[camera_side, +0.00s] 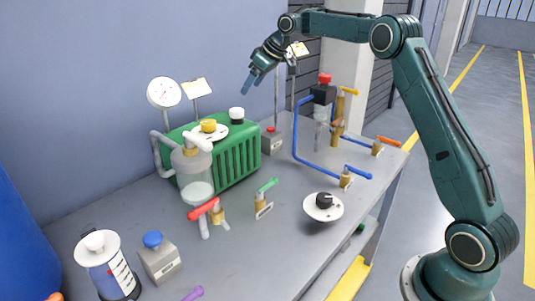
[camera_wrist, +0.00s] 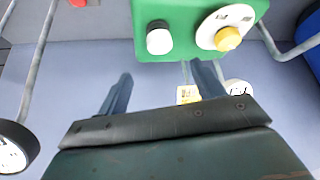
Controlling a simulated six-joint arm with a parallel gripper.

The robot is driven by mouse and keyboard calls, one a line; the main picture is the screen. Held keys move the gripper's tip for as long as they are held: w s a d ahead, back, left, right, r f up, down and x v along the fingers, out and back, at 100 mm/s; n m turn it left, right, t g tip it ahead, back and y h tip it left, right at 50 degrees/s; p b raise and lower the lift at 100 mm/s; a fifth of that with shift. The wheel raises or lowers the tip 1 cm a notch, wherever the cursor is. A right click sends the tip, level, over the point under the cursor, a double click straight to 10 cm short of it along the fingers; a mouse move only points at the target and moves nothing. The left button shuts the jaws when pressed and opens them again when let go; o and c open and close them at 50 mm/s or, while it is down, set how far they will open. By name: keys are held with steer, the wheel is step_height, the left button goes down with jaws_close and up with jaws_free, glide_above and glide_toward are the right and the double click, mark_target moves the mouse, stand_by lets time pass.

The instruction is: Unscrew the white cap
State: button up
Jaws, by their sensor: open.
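A white cap (camera_side: 237,114) with a dark base sits on top of the green ribbed tank (camera_side: 235,160), at its back right corner. In the wrist view the white cap (camera_wrist: 159,40) is near the top middle on the green tank (camera_wrist: 180,42). My gripper (camera_side: 248,86) is above the tank, a little right of the cap and apart from it, tilted down. In the wrist view my gripper (camera_wrist: 165,70) has its two fingers spread wide with nothing between them.
A yellow cap (camera_side: 208,125) on a white disc is beside the white cap. A white gauge (camera_side: 164,92) and a clear jar (camera_side: 192,172) stand on the left. Blue pipes (camera_side: 298,140) and valves are on the right. The bench front has some free room.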

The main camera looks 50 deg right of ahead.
mark_target(237, 110)
steer(key=shift+v, duration=1)
steer(key=shift+s+a+m+h, duration=0.15)
steer(key=shift+a+m+h, duration=0.95)
steer(key=shift+m, duration=0.7)
steer(key=shift+f, duration=0.15)
steer(key=shift+w+x, duration=0.15)
steer(key=shift+x, duration=3.25)
steer(key=shift+w+x, duration=0.1)
steer(key=shift+x, duration=3.3)
steer(key=shift+a, duration=0.2)
steer(key=shift+c, duration=0.2)
